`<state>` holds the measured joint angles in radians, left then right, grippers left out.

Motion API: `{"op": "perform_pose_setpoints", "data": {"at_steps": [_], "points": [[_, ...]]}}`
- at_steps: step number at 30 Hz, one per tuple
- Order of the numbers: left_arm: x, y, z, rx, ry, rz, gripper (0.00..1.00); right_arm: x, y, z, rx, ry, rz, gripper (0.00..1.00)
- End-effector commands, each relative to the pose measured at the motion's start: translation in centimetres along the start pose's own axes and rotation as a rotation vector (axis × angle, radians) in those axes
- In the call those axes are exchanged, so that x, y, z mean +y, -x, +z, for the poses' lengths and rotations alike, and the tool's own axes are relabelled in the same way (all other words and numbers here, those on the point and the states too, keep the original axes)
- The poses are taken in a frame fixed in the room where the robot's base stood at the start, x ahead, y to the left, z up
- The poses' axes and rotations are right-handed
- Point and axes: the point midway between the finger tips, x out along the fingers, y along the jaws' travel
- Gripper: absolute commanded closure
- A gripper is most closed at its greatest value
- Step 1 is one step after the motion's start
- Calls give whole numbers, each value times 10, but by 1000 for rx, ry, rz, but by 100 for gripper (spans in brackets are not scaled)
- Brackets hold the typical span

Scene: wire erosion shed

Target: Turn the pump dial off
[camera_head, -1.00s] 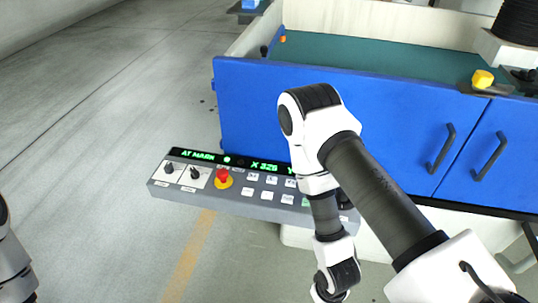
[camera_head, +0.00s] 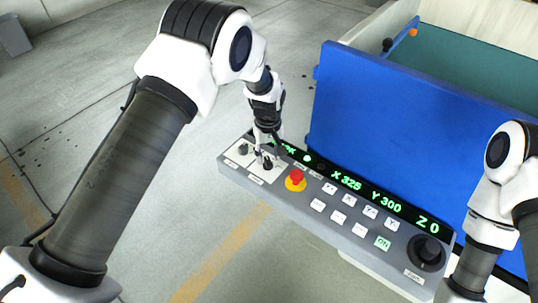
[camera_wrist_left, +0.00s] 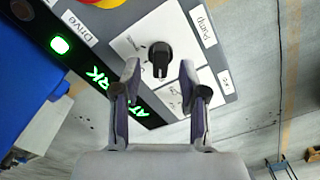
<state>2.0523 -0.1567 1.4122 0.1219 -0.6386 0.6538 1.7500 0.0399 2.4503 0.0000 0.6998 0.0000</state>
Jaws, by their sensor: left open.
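The pump dial (camera_head: 267,164) is a small black knob on a white plate at the left end of the grey control panel. In the left wrist view the dial (camera_wrist_left: 160,56) sits between my fingertips, its bar pointing down the picture, with a "Pump" label (camera_wrist_left: 207,28) beside it. My left gripper (camera_head: 264,156) is open over the dial, one finger on each side; in the left wrist view (camera_wrist_left: 159,72) I see small gaps between the fingers and knob. The dial's position markings are too small to read. My right gripper is out of view.
A second black dial (camera_head: 243,149) is close on the left. A red emergency button (camera_head: 296,178) with a yellow base is on the right. White keys, a green-lit display (camera_head: 384,202) and a large round knob (camera_head: 426,251) follow. A blue machine door (camera_head: 390,130) stands behind.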

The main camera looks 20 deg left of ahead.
Motion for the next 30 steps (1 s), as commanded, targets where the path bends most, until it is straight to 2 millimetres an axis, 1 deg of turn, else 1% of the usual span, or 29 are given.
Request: {"op": "perform_pose_setpoints", "data": {"at_steps": [1,4,7,11,12,14,15,16,26,30], "points": [[0,-7,0,-3,0,-2,57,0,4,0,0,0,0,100],[0,-18,0,0,0,0,57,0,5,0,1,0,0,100],[0,-21,0,0,0,0,57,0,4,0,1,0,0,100],[0,-22,0,0,0,0,57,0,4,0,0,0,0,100],[0,-22,0,0,0,0,61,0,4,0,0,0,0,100],[0,-22,0,0,-1,0,82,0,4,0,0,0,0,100],[0,-22,0,0,-1,0,96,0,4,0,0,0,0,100],[0,-22,0,0,-1,0,100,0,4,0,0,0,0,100],[0,-22,0,1,-11,0,100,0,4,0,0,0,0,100],[0,-22,0,1,-43,0,100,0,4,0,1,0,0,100]]}}
